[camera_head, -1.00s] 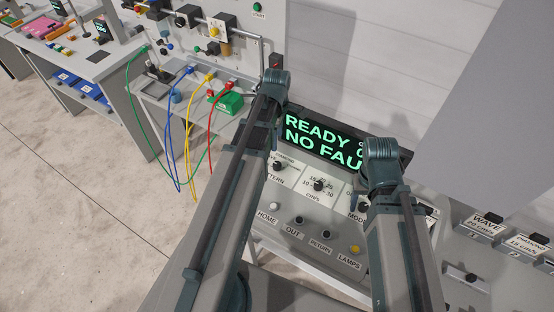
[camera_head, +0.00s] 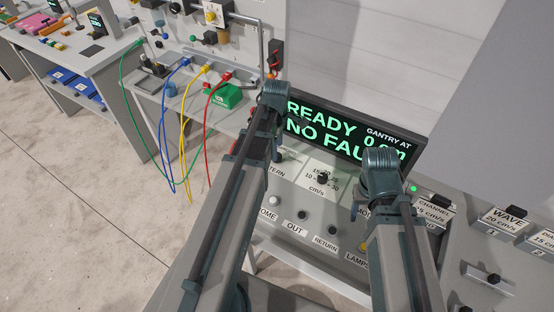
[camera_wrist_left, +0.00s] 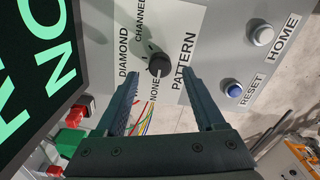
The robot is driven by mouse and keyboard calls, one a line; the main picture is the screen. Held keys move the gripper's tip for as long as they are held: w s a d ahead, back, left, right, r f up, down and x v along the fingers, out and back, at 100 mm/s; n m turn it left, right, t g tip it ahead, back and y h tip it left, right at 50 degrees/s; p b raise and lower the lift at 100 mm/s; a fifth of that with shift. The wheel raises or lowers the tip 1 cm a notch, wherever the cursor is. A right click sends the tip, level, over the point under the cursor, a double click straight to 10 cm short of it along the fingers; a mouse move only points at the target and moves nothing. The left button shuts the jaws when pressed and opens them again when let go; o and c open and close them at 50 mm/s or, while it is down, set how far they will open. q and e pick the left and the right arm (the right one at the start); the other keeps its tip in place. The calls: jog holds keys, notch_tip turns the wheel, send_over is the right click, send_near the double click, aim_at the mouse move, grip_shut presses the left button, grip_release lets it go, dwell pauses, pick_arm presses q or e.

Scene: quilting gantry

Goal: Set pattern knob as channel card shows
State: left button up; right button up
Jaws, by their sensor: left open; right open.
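The black pattern knob (camera_wrist_left: 158,65) shows in the left wrist view, ringed by DIAMOND, CHANNEL and NONE labels and one partly covered label. Its white mark seems to face NONE. In the head view the knob (camera_head: 280,156) is partly hidden by my left arm. My left gripper (camera_wrist_left: 163,88) is open, its fingers spread on either side just short of the knob, with nothing between them. The channel card (camera_head: 433,207) stands at the console's right, partly covered by my right arm. My right gripper (camera_head: 357,208) is mostly hidden by its own arm near the mode control.
The screen (camera_head: 340,134) with green text rises behind the controls. A speed knob (camera_head: 322,179) and a row of buttons (camera_head: 302,215) sit close by. A WAVE card (camera_head: 506,218) stands at right. Cables (camera_head: 208,120) hang at left.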

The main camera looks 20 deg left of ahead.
pick_arm(q)
jog(key=shift+f+b, duration=1.05)
jog(key=shift+f, duration=0.55)
pick_arm(e)
jog(key=shift+f, duration=1.6)
pick_arm(q)
jog(key=shift+c, duration=0.3)
pick_arm(e)
jog(key=shift+r, duration=0.1)
pick_arm(q)
grip_shut()
